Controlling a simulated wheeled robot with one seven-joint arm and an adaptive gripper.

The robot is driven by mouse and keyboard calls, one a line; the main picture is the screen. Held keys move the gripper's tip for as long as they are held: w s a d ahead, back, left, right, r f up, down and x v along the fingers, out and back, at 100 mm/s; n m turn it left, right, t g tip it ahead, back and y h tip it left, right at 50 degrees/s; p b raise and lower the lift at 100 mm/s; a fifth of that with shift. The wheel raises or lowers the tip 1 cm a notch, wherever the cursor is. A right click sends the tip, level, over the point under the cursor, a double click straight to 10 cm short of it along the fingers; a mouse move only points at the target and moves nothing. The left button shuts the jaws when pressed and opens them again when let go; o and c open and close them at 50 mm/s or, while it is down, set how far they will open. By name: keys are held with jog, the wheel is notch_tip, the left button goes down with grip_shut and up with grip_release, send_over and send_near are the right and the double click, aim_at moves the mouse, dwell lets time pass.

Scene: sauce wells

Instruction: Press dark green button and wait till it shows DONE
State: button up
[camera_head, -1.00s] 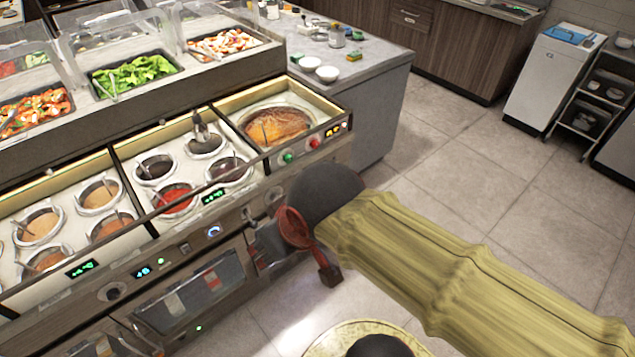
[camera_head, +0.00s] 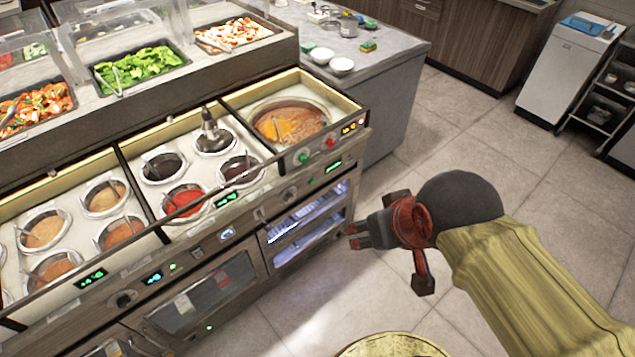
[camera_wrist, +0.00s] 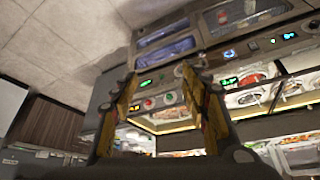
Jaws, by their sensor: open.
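The green button (camera_head: 303,158) is a small round knob on the front panel under the sauce well at the counter's right end. A red button (camera_head: 330,143) and a small lit display (camera_head: 352,127) are to its right; I cannot read the display's text. In the wrist view, turned over, the green button (camera_wrist: 168,97) and red button (camera_wrist: 148,104) show between the fingers. My gripper (camera_head: 354,236) is open and empty, in front of the counter, below and right of the buttons and apart from them. In the wrist view, my gripper (camera_wrist: 158,84) shows its two spread fingers.
The well (camera_head: 290,122) above the buttons holds orange-brown sauce. Several smaller sauce wells lie to the left. A second green display (camera_head: 333,166) is below the buttons, over a lit glass-fronted compartment (camera_head: 305,222). Clear tiled floor (camera_head: 500,150) lies right of the counter.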

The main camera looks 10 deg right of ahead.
jog(key=shift+c, duration=1.3)
